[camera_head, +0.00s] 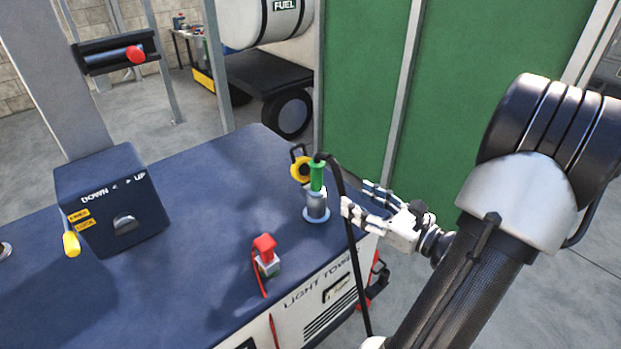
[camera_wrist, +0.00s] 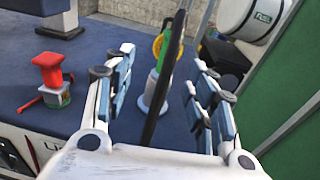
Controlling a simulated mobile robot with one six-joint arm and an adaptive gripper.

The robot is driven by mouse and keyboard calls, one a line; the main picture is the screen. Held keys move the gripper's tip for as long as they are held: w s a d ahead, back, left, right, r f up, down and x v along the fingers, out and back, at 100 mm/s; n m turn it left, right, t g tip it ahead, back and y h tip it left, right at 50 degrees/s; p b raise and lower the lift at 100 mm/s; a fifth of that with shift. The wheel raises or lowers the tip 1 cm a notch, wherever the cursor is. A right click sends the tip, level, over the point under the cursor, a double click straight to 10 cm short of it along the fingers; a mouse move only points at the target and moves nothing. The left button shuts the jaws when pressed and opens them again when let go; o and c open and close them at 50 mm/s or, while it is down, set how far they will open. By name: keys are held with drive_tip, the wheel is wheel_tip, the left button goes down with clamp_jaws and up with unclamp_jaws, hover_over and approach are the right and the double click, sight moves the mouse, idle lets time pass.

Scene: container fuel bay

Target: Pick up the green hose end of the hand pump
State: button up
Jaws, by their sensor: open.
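The green hose end (camera_head: 317,176) stands upright at the top of a grey filler neck (camera_head: 316,205) on the blue deck. A black hose (camera_head: 345,200) arches from its top and hangs down past the deck edge. My gripper (camera_head: 357,196) is open and empty, to the right of the filler neck, its fingers pointing toward it. In the wrist view, the black hose (camera_wrist: 164,75) runs upright between my open fingers (camera_wrist: 162,62). The filler neck (camera_wrist: 153,92) shows beyond the fingers.
A yellow cap (camera_head: 300,169) sits behind the filler neck. A red-topped hand pump or fitting (camera_head: 266,255) stands at the deck's front edge. A dark control box (camera_head: 111,200) is on the left. A green wall panel (camera_head: 365,85) stands behind my gripper.

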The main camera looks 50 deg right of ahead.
drive_tip(key=d+m+h, duration=0.1)
drive_tip(key=d, duration=0.1)
drive_tip(key=b, duration=0.3)
approach(321, 172)
drive_tip(key=w, duration=0.3)
drive_tip(key=w+d, duration=0.1)
drive_tip(key=w, duration=0.1)
drive_tip(key=shift+w+f, duration=0.2)
drive_tip(key=shift+w, duration=0.5)
drive_tip(key=w+b, duration=0.1)
drive_tip(key=w, duration=0.3)
drive_tip(key=shift+w+f, duration=0.2)
drive_tip(key=shift+w+d, duration=0.1)
drive_tip(key=shift+w, duration=0.25)
drive_tip(key=shift+r, duration=0.1)
clamp_jaws()
